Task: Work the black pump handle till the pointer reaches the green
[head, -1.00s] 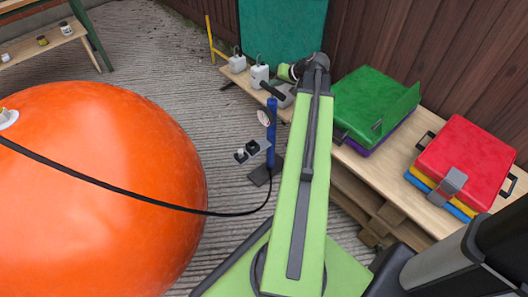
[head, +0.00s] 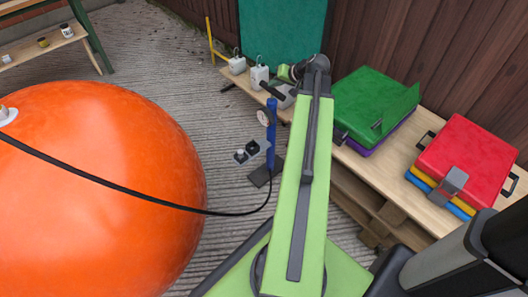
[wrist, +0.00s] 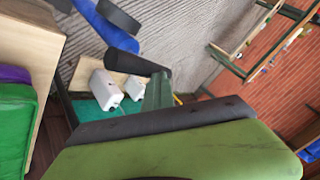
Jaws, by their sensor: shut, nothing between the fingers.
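The blue pump (head: 271,132) stands upright on a dark base, left of my arm in the head view. Its black handle (head: 271,89) is at the top and also shows in the wrist view (wrist: 134,60). The round pale gauge (head: 263,117) is on the pump's left side; its pointer and green zone are too small to read. A black hose (head: 120,190) runs from the pump to the big orange ball (head: 95,190). My gripper (head: 285,72) is just beyond and right of the handle, shut and empty; I cannot tell whether it touches the handle.
A wooden fence (head: 430,50) closes the back.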

